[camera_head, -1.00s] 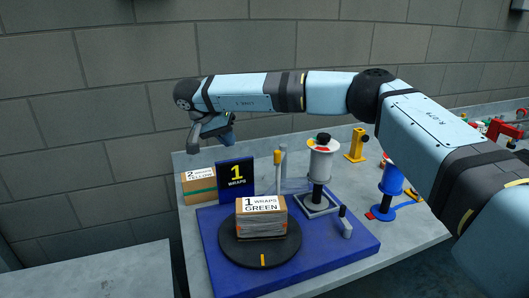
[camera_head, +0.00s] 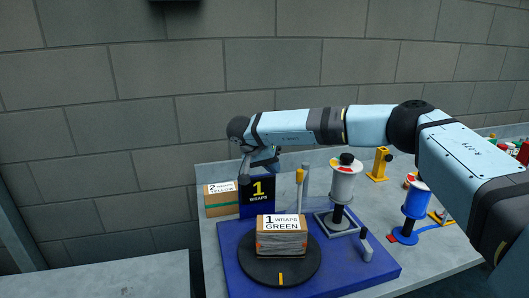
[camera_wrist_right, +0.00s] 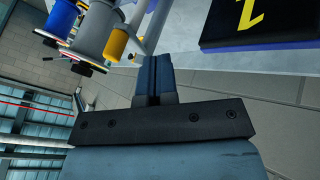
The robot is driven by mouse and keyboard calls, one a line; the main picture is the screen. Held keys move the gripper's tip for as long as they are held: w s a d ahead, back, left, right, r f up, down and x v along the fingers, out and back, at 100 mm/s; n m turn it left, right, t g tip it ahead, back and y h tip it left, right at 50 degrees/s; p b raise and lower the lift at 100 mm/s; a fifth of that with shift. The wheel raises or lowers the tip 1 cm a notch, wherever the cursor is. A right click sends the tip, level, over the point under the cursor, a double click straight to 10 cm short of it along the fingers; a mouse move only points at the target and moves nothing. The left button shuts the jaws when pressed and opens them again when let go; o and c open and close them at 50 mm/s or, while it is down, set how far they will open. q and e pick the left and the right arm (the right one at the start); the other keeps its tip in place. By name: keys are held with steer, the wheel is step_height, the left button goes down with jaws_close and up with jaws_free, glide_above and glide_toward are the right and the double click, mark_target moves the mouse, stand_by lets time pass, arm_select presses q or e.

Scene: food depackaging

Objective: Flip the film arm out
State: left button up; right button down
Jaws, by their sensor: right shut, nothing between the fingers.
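A slim upright post with a yellow handle (camera_head: 299,177), which looks like the film arm, stands behind the wrapped box on the blue base (camera_head: 345,275). In the right wrist view the yellow handle (camera_wrist_right: 117,43) is up and left of the fingers, apart from them. The box labelled "1 wraps green" (camera_head: 281,242) sits on the dark turntable (camera_head: 245,266). The white film roll (camera_head: 341,187) stands right of the post. My right gripper (camera_head: 262,160) is above the black "1 wraps" sign (camera_head: 258,208), left of the post. Its fingers (camera_wrist_right: 153,75) are shut and empty. My left gripper is out of view.
A box labelled "2 wraps yellow" (camera_head: 220,205) stands left of the sign. A blue roll (camera_head: 415,205) and a yellow stand (camera_head: 379,165) are on the right. The grey wall (camera_head: 130,120) is close behind. The table front right (camera_head: 440,262) is bare.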

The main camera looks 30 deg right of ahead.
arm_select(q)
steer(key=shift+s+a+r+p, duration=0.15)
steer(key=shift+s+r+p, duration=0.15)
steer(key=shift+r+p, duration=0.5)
arm_select(e)
steer(key=s+d, duration=0.1)
steer(key=d, duration=0.1)
steer(key=s+d+f, duration=0.1)
steer(key=shift+s+d, duration=0.35)
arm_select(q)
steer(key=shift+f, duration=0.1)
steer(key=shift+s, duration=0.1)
arm_select(e)
steer(key=shift+w+f, duration=0.1)
steer(key=shift+w, duration=0.05)
